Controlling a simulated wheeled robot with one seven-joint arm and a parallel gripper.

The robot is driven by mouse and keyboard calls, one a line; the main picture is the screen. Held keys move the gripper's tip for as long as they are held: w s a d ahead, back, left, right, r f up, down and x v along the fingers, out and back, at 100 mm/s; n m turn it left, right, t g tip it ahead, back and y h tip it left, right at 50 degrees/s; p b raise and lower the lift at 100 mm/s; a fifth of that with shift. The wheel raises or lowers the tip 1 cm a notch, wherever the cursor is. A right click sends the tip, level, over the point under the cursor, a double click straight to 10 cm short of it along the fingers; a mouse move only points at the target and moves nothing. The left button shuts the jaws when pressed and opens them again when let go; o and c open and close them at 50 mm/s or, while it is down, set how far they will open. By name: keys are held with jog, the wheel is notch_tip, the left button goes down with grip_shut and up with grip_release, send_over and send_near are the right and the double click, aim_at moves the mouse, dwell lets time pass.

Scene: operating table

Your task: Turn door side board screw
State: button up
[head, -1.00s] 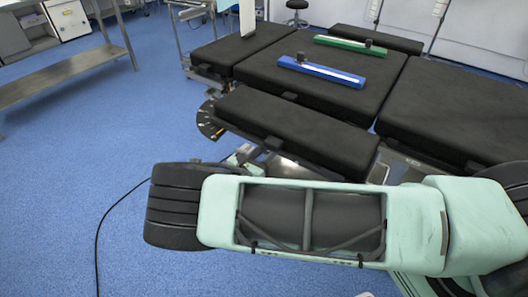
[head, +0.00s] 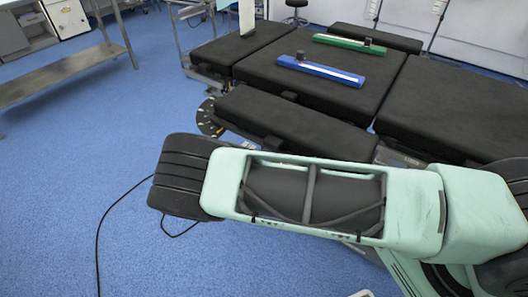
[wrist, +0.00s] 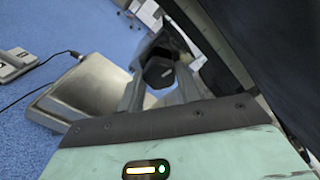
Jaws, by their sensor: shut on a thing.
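In the wrist view, a black faceted knob, the side board screw (wrist: 158,73), sits between the two grey fingers of my gripper (wrist: 160,88). The fingers are shut on it, one on each side. Behind the knob is a grey metal part of the table side. The head view shows the operating table (head: 325,90) with black pads and a side board pad (head: 290,118) along its near edge. My gripper and the screw are hidden there behind my arm.
A blue bar (head: 320,71) and a green bar (head: 349,45) lie on the table pads. A round dial (head: 208,118) is at the table's left end. A metal bench (head: 70,72) stands at the left. A cable (head: 107,215) lies on open blue floor.

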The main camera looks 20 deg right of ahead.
jog(key=shift+s+f+n, duration=0.1)
jog(key=shift+n, duration=0.7)
jog(key=o, duration=1)
jog(key=v, duration=1.7)
jog(key=shift+a+b, duration=0.2)
jog(key=shift+b, duration=0.25)
jog(key=shift+s, duration=0.1)
